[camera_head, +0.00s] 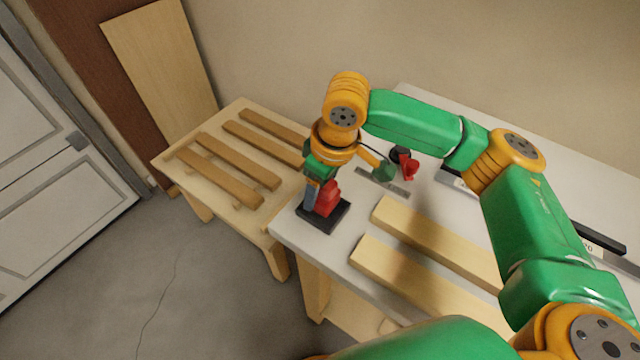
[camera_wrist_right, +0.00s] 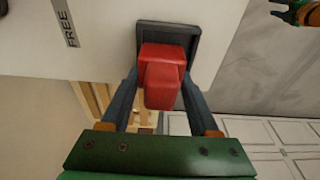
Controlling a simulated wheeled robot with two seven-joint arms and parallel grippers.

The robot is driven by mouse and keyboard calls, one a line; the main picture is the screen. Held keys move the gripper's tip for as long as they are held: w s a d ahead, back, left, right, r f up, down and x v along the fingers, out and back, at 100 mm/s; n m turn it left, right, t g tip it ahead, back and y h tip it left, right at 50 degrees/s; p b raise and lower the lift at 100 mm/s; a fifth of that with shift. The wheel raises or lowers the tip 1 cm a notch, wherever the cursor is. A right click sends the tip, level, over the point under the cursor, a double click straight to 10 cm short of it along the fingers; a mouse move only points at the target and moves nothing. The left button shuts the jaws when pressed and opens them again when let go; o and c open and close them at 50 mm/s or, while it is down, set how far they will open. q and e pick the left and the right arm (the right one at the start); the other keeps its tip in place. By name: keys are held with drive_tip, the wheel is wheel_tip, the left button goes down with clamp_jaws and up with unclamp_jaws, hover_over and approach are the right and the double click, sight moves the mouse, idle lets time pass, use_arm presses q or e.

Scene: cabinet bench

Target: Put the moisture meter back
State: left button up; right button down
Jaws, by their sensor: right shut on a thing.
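The red moisture meter (camera_head: 327,198) is at a square black holder (camera_head: 340,214) on the near left corner of the white bench top. My right gripper (camera_head: 318,192) reaches down from above and is shut on the meter. In the right wrist view the meter (camera_wrist_right: 162,78) sits between the two dark fingers, with its far end over the black holder (camera_wrist_right: 155,30). The meter hides most of the holder's middle, so I cannot tell whether it is fully seated.
Two pale boards (camera_head: 425,285) lie on the bench right of the holder. A lower wooden table (camera_head: 176,165) with several slats stands left. Open floor lies in front of it.

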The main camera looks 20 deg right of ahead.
drive_tip(key=shift+f, duration=0.1)
drive_tip(key=shift+f, duration=0.15)
drive_tip(key=shift+c, duration=0.6)
unclamp_jaws()
drive_tip(key=r, duration=0.4)
drive_tip(key=s+d+r, duration=0.1)
drive_tip(key=r, duration=0.8)
drive_tip(key=shift+s+d, duration=0.15)
drive_tip(key=shift+s, duration=0.25)
